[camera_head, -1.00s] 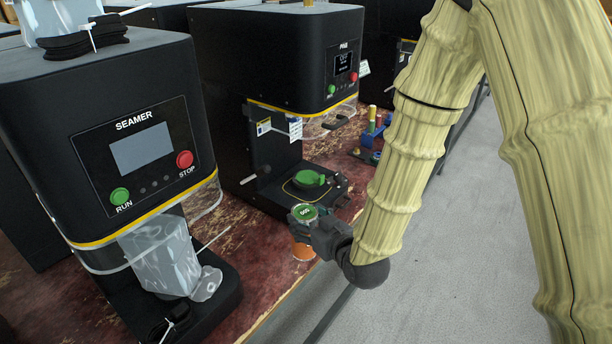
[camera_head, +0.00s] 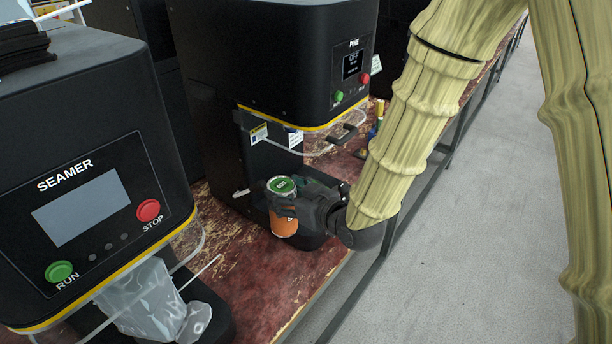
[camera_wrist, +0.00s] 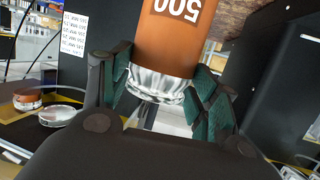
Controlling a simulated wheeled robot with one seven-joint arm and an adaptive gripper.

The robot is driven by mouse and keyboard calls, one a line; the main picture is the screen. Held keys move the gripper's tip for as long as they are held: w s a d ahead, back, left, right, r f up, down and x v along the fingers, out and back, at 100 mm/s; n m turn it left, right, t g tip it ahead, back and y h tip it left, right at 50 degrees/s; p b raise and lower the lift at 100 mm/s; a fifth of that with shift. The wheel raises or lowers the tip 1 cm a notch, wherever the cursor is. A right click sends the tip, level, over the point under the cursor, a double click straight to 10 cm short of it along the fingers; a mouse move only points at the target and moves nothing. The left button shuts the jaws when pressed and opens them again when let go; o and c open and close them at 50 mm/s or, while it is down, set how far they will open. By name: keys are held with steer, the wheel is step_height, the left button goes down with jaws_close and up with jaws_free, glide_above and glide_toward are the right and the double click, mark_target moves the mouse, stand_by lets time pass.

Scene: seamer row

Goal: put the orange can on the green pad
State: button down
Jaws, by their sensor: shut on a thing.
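The orange can (camera_head: 283,223) has a green top and is gripped upright between the fingers of my gripper (camera_head: 287,207). The green pad on that base is mostly or wholly hidden behind my gripper and the can in the head view. I cannot make it out in the wrist view.
The second machine (camera_head: 275,60) overhangs the base with a clear guard (camera_head: 335,138). The nearer seamer (camera_head: 85,180) stands left, with a crumpled clear bag (camera_head: 145,300) under it. Worn red bench (camera_head: 255,285) is bare between them. The grey floor is open at right.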

steer(key=w+d+p, duration=0.2)
steer(key=w+d, duration=0.1)
steer(key=w, duration=0.5)
steer(key=w+d+p, duration=0.3)
steer(key=w, duration=0.5)
steer(key=shift+w+r, duration=0.2)
steer(key=shift+w, duration=0.15)
steer(key=shift+f, duration=0.15)
steer(key=c, duration=0.9)
jaws_free()
steer(key=shift+f, duration=0.1)
steer(key=o, duration=0.5)
steer(key=b+v, duration=0.2)
steer(key=v, duration=1)
steer(key=shift+b, duration=0.3)
